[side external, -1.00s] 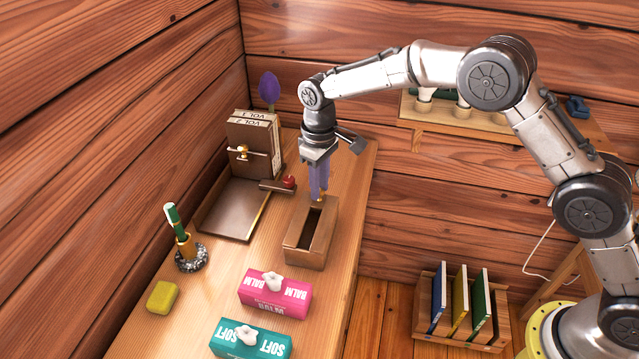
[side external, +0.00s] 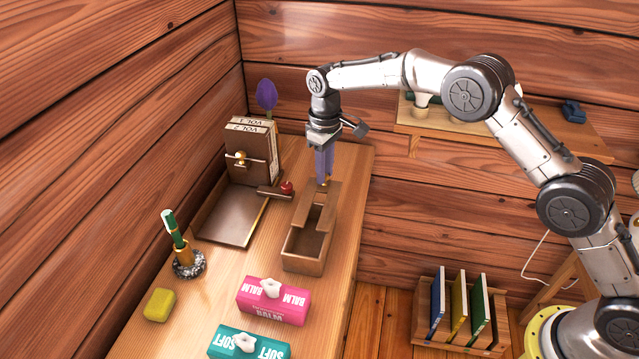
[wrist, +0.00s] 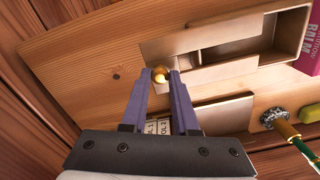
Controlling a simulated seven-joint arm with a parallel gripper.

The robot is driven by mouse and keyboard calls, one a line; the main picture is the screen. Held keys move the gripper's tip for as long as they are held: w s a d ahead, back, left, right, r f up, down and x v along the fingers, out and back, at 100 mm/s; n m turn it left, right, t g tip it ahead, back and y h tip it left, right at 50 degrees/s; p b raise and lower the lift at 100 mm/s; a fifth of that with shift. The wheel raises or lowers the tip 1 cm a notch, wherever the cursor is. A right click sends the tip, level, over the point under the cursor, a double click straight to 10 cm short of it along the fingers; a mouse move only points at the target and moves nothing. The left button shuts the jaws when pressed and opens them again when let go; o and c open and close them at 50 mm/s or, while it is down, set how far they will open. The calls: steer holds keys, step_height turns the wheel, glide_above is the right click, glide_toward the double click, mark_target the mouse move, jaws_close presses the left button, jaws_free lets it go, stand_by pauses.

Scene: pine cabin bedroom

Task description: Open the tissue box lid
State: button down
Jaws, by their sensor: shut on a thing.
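The wooden tissue box (side external: 303,266) stands on the desk below my gripper, its near part uncovered so the hollow inside shows. Its lid (side external: 316,214), a flat wooden panel with a slot, covers only the far part and sticks out past the box's far end. My gripper (side external: 325,180) points down and is shut on the small brass knob at the lid's far end. In the wrist view the knob (wrist: 160,75) sits between the purple fingertips (wrist: 160,80), and the box (wrist: 222,27) shows at upper right.
A pink tissue pack (side external: 273,300) and a teal one (side external: 249,343) lie nearer on the desk. Left of the box are a brown tray (side external: 222,228) with upright books (side external: 263,150) behind, and a pen holder (side external: 187,262). A yellow block (side external: 160,304) lies at left.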

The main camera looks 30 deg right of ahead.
steer(key=w+d, duration=0.5)
steer(key=shift+w+d, duration=0.4)
steer(key=c, duration=0.7)
jaws_free()
steer(key=shift+r, duration=0.1)
steer(key=shift+r, duration=3.65)
